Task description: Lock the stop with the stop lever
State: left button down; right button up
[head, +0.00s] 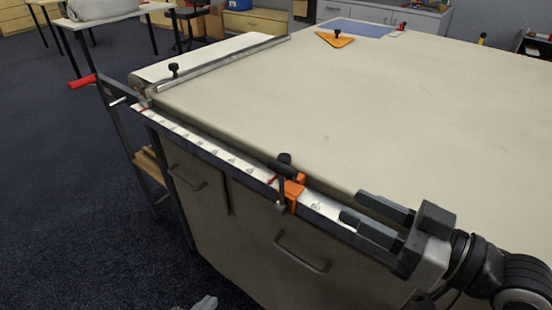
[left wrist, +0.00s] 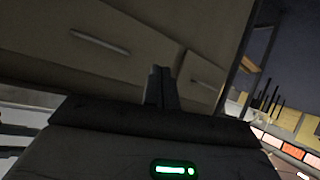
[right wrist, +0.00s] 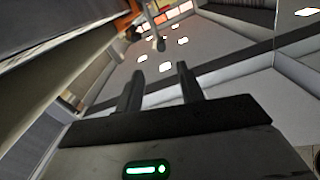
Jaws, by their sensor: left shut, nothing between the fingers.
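The orange stop (head: 292,192) sits on the ruler rail (head: 220,156) along the table's near edge. A lever with a black knob (head: 284,158) stands up at the stop, and a dark cylindrical part lies beside it. Whether the lever is locked cannot be told. My right gripper (head: 353,206) is over the rail to the right of the stop, apart from it, with its fingers open and empty. In the right wrist view part of the orange stop (right wrist: 132,8) shows at the top. My left gripper (head: 205,302) is low at the bottom edge, its fingers (left wrist: 160,72) shut and empty.
The cloth table (head: 360,110) is mostly clear. A metal straightedge (head: 215,68) crosses its left end, and an orange triangle (head: 334,40) and a blue mat (head: 356,28) lie at the back. A red handle (head: 82,82) sticks out at the left. Drawers are below the rail.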

aim_at(266, 162)
jog(key=p+x, duration=0.2)
jog(key=x, duration=1.3)
jog(key=shift+a+p, duration=0.25)
jog(key=shift+p, duration=0.1)
grip_shut()
